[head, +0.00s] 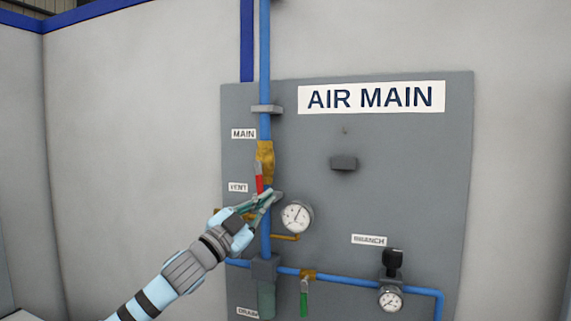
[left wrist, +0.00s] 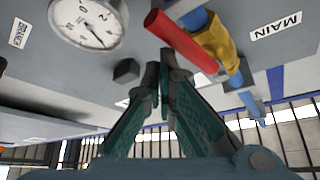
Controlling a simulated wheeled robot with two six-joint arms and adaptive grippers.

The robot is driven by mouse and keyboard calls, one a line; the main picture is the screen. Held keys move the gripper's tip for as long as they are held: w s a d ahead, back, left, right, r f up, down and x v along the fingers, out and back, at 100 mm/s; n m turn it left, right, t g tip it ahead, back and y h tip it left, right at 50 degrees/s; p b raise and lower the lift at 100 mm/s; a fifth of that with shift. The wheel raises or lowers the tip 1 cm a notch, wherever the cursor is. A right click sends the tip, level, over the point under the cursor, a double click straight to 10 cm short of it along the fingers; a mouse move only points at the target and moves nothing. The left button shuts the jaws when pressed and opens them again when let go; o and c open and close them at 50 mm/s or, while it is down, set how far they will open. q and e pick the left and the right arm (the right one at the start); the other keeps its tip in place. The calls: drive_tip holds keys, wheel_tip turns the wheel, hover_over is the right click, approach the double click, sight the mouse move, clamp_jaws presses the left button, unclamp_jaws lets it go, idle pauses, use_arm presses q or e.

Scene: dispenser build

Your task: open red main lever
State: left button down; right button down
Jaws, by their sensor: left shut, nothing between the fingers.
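The red main lever (head: 259,184) hangs down from the brass main valve (head: 265,157) on the vertical blue pipe, below the MAIN label. In the left wrist view the red lever (left wrist: 181,40) runs from the brass valve body (left wrist: 213,42) towards the gauge. My left gripper (head: 270,195) is at the lower end of the lever. In the left wrist view its fingertips (left wrist: 167,62) are together with nothing between them, beside the lever; I cannot tell whether they touch it. My right gripper is in neither view.
A round gauge (head: 296,216) stands just right of the gripper. A VENT label (head: 238,187) is left of it. Below are a green lever (head: 304,298) and a black-knobbed regulator (head: 392,263). The AIR MAIN sign (head: 371,97) tops the grey panel (head: 410,180), whose middle is mostly bare.

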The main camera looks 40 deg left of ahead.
use_arm(q)
drive_tip(key=shift+s+a+f+b, duration=0.2)
drive_tip(key=shift+a+b, duration=0.1)
drive_tip(key=shift+a, duration=0.2)
idle(0.3)
drive_tip(key=s+n+b, duration=0.4)
drive_tip(key=s+b, duration=0.6)
drive_tip(key=b, duration=0.6)
drive_tip(key=shift+s+d+r+y, duration=0.3)
drive_tip(key=shift+d+r+y, duration=0.05)
drive_tip(key=shift+y, duration=0.05)
drive_tip(key=shift+w, duration=0.1)
